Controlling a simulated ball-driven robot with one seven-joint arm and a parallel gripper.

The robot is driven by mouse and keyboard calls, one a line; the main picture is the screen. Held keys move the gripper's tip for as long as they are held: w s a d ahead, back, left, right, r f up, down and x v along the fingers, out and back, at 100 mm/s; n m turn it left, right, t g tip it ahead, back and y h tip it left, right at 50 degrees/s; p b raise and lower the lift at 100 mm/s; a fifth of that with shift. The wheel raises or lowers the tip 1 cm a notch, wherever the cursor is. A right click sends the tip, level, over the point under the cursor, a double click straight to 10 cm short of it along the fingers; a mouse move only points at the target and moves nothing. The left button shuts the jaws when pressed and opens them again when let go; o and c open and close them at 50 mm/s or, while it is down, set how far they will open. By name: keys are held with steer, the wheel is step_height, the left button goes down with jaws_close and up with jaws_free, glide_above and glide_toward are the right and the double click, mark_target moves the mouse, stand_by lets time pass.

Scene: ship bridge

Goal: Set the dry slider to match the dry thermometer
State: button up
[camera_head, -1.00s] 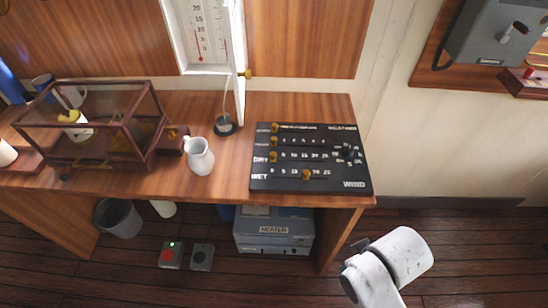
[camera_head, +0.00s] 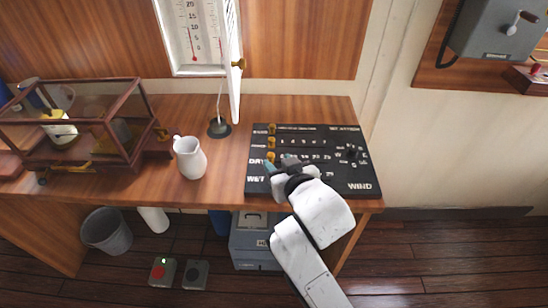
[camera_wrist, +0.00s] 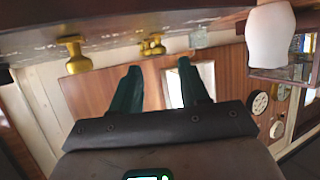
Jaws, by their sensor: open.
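The black slider board (camera_head: 345,177) lies on the desk. Its DRY slider knob (camera_head: 271,157) is brass and sits at the left end of the DRY row. The WET knob is hidden behind my arm. My gripper (camera_head: 280,164) is open and empty, its dark teal fingertips over the left part of the board close to the DRY knob; contact cannot be told. In the wrist view, the fingers (camera_wrist: 160,85) are apart with a brass knob (camera_wrist: 75,57) up and left of them. A thermometer case (camera_head: 200,40) hangs on the wall; which tube is dry cannot be read.
A white jug (camera_head: 190,160) stands left of the board. A white panel (camera_head: 235,65) stands out from the thermometer case. A glass case (camera_head: 75,130) fills the desk's left side. A wall box (camera_head: 490,32) hangs at right. Desk space between jug and board is clear.

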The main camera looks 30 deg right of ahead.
mark_target(271, 156)
steer(key=shift+x, duration=2.2)
jaws_close()
